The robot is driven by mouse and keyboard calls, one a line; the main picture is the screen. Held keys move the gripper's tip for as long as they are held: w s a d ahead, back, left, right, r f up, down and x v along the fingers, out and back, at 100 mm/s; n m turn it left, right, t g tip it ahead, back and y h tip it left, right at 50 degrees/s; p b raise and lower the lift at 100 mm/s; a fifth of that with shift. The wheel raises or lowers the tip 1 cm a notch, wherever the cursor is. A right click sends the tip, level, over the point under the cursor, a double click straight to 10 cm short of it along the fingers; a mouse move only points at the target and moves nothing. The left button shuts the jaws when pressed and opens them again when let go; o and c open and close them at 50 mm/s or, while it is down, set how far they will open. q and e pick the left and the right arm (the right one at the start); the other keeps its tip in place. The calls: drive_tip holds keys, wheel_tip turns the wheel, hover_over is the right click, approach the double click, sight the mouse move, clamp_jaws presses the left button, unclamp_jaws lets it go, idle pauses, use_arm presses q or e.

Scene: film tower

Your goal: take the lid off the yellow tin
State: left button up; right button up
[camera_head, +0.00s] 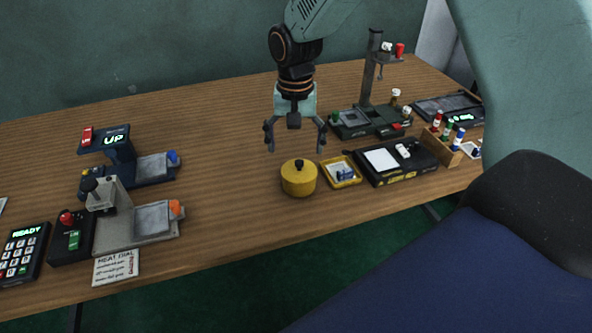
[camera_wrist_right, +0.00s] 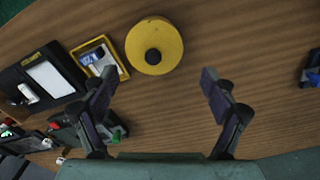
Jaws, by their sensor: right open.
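The yellow tin (camera_head: 298,181) stands upright on the wooden table, its lid (camera_head: 298,168) on top with a dark round knob. In the right wrist view the lid (camera_wrist_right: 153,44) shows from above, with its black knob (camera_wrist_right: 153,56) near the middle. My right gripper (camera_head: 296,148) is open and empty, pointing down above and just behind the tin, apart from it. In the right wrist view the two fingers (camera_wrist_right: 208,73) are spread wide, and the lid lies beyond their tips, a little to the left. My left gripper is not in view.
A yellow tray (camera_head: 343,182) with small blue and white items sits close to the tin's right. Beyond it are a black box with a white panel (camera_head: 384,158) and a dark stand with a post (camera_head: 368,90). Devices (camera_head: 135,225) stand at the left. The table left of the tin is clear.

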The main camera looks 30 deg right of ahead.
sight(300, 163)
drive_tip(key=f, duration=0.2)
drive_tip(key=s+d+f+b, duration=0.1)
drive_tip(key=f, duration=0.1)
drive_tip(key=shift+a+f, duration=0.1)
drive_tip(key=shift+f, duration=0.2)
drive_tip(key=shift+a, duration=0.1)
drive_tip(key=shift+w, duration=0.15)
drive_tip(key=shift+c, duration=0.2)
drive_tip(key=c, duration=0.9)
drive_tip(key=shift+s, duration=0.2)
drive_tip(key=c, duration=0.5)
drive_tip(key=shift+a+f, duration=0.1)
clamp_jaws()
